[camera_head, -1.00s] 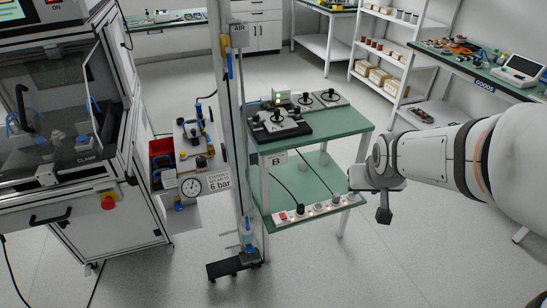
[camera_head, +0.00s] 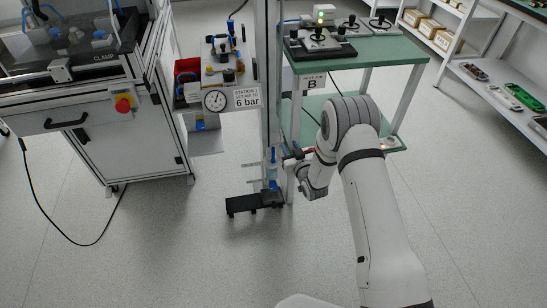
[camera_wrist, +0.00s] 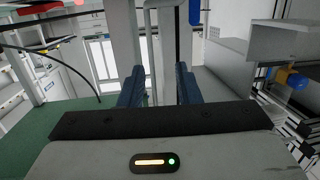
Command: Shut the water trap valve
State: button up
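The water trap (camera_head: 271,170) is a small clear and blue unit low on the grey upright post, just above a black foot. Its valve handle is too small to make out in the head view. My gripper (camera_head: 286,158) is beside the trap, on its right, at about the same height. In the wrist view my gripper's two dark blue fingers (camera_wrist: 158,86) stand apart with nothing held between them. A grey post shows beyond the gap. A blue part (camera_wrist: 195,12) hangs at the top edge; I cannot tell whether it belongs to the trap.
The green two-level table (camera_head: 375,53) stands right of the post, close to my arm. A pressure gauge (camera_head: 215,100) and a 6 bar sign (camera_head: 247,97) are left of the post. The black foot (camera_head: 255,204) rests on the floor. The floor in front is clear.

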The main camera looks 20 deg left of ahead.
notch_tip(320, 180, down, 6)
jog(key=s+a+y+b, duration=0.1)
jog(key=s+a+y, duration=0.1)
jog(key=s, duration=0.1)
jog(key=b, duration=0.2)
send_over(273, 161)
jog(key=shift+w+a+n, duration=0.1)
jog(key=shift+w+n, duration=0.2)
jog(key=shift+w, duration=0.15)
grip_shut()
